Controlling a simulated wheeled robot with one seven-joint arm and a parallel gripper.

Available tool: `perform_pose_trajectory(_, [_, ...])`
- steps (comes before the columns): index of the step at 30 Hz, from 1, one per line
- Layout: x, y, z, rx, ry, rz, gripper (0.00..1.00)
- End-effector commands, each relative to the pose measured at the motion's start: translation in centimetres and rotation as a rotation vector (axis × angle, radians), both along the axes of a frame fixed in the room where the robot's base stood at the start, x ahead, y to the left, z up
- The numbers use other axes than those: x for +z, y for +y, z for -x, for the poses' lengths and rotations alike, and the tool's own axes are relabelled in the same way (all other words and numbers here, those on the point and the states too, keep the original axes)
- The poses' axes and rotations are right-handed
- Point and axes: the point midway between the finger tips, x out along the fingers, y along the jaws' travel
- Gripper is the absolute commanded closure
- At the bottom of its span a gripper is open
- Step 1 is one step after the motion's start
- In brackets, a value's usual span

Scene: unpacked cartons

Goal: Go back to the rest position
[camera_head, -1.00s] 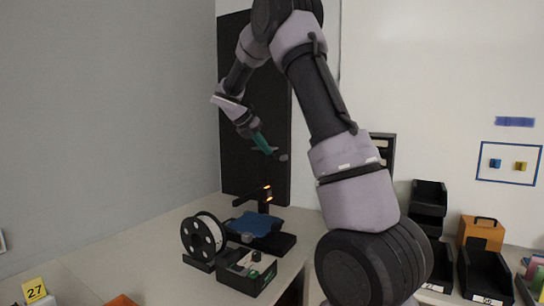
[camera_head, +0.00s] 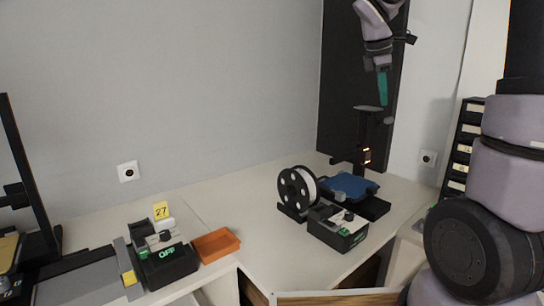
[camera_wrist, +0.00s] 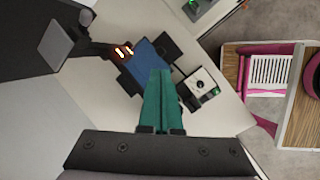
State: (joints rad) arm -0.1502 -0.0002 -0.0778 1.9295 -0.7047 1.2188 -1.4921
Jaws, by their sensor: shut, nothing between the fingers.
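My gripper (camera_head: 383,90) shows in the head view at the upper right, raised in front of the dark door panel, with its green fingers pointing down. In the wrist view my gripper (camera_wrist: 163,75) has its two green fingers together, shut and empty. It is above and apart from the bench. My arm comes in from the top and right of the head view.
A printer with a blue bed (camera_head: 347,185), a white spool (camera_head: 298,190) and a black control box (camera_head: 337,226) stand on the corner bench. An orange tray (camera_head: 215,245) and a second black box (camera_head: 166,262) are at the left. The bench between them is clear.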

Motion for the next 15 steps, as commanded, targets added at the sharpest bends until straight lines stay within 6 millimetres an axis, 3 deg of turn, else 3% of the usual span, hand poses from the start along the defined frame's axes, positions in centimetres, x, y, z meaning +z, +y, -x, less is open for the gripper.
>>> perform_pose_trajectory(1, [0.8,0.4,2.4,-0.117,-0.064,-0.080,1.00])
perform_pose_trajectory(9, [2.2,3.9,13.1,-0.832,-0.320,-0.567,1.00])
perform_pose_trajectory(15, [1.7,6.2,18.9,-1.297,-0.390,-0.890,1.00])
